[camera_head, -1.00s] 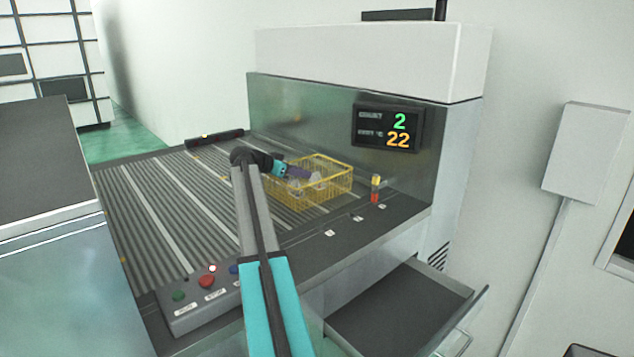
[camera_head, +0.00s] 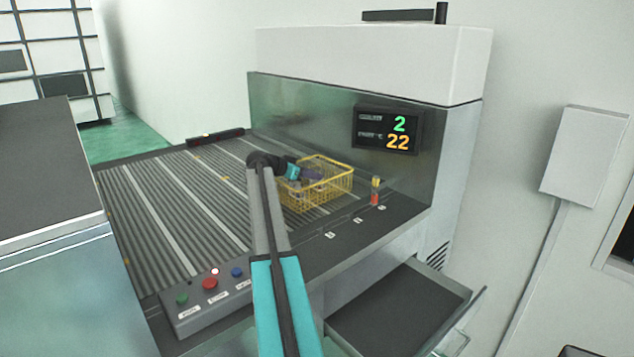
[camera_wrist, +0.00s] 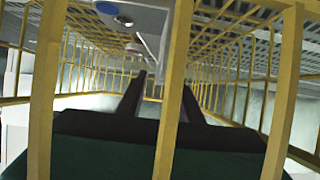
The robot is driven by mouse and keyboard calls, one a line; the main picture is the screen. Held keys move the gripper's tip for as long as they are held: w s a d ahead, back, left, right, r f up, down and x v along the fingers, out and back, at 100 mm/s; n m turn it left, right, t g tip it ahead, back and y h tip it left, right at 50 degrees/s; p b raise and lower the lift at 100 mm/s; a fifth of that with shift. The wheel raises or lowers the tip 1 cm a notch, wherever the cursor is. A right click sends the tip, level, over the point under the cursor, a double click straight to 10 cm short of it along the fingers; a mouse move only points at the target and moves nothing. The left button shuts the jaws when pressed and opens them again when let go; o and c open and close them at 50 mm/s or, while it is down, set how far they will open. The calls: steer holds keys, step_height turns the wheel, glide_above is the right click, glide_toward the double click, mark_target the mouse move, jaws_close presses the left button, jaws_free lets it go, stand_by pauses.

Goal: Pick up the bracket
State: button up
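The yellow wire basket (camera_head: 330,190) stands on the ribbed conveyor, in front of the grey machine wall. My gripper (camera_head: 316,174) reaches over and into it from the left. In the wrist view, my gripper (camera_wrist: 165,84) shows two dark fingers with a gap between them, and nothing is seen held. A pale grey metal part with holes, likely the bracket (camera_wrist: 150,18), lies at the top of the wrist view, beyond the fingers. A blue spot shows on or beside it. Yellow basket bars cross close in front of the wrist camera. The head view hides most of the bracket.
A control box with coloured buttons (camera_head: 205,298) sits at the conveyor's front left. A small red and yellow signal light (camera_head: 375,190) stands right of the basket. An open drawer (camera_head: 400,305) juts out below. The conveyor left of my arm (camera_head: 175,200) is clear.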

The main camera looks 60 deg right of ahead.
stand_by(0.5)
jaws_close()
steer(key=shift+w+a+r+b, duration=0.1)
steer(key=shift+a+r+b, duration=0.05)
steer(key=shift+b, duration=0.3)
steer(key=shift+r, duration=0.25)
step_height(320, 180, up, 11)
steer(key=b, duration=0.3)
steer(key=w+a+b, duration=0.2)
steer(key=w+a, duration=0.1)
steer(key=a, duration=0.6)
steer(key=w+a+b, duration=0.2)
steer(key=w+a, duration=0.1)
steer(key=a, duration=0.6)
steer(key=shift+a+f+b, duration=0.15)
steer(key=shift+a+b, duration=0.2)
steer(key=shift+a, duration=0.05)
